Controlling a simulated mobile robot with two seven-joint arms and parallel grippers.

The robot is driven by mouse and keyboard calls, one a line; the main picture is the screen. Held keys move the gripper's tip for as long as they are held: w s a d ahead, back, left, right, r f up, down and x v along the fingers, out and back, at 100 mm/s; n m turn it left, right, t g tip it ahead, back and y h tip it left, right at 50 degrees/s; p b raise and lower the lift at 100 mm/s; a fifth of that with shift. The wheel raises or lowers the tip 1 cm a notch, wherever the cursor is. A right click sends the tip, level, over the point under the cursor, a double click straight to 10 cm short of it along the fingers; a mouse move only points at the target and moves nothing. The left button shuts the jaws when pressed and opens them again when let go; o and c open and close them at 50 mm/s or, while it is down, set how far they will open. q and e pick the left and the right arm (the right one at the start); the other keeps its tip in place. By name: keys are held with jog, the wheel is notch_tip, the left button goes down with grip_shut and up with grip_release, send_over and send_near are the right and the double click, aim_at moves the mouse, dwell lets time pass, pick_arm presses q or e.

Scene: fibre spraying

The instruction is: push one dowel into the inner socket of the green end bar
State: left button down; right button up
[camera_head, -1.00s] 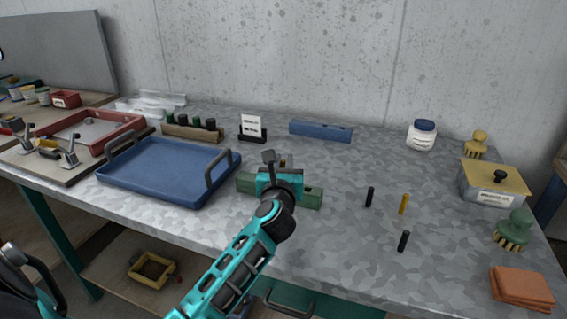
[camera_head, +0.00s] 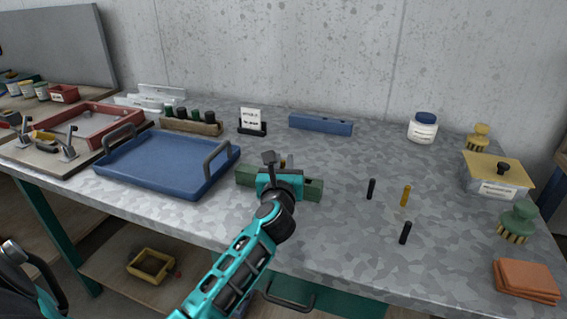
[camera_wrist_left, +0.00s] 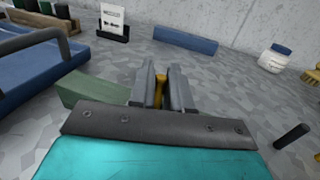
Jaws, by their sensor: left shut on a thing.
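The green end bar (camera_head: 313,190) lies near the middle of the table; its left end also shows in the left wrist view (camera_wrist_left: 84,92). My left gripper (camera_wrist_left: 160,85) is over the bar, its fingers shut on a yellow dowel (camera_wrist_left: 158,94). My wrist hides the bar's middle and the dowel's lower end, so I cannot tell how deep the dowel sits or in which socket. To the right stand a black dowel (camera_head: 371,189), another yellow dowel (camera_head: 405,196) and a nearer black dowel (camera_head: 405,233). My right gripper is not in view.
A blue tray (camera_head: 150,185) with handles lies left of the bar. A blue bar (camera_head: 321,125) and a small sign (camera_head: 252,122) stand behind. A jar (camera_head: 423,129), brushes, a lidded box (camera_head: 497,177) and orange cloths (camera_head: 526,281) line the right side.

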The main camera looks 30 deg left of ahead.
pick_arm(q)
jog(key=shift+f+b, duration=0.45)
jog(key=shift+f, duration=0.25)
jog(key=c, duration=1)
grip_release()
jog(key=v, duration=1.1)
jog(key=shift+s+d, duration=0.2)
jog(key=shift+s, duration=0.05)
jog(key=shift+s+d, duration=0.3)
jog(key=shift+s, duration=0.3)
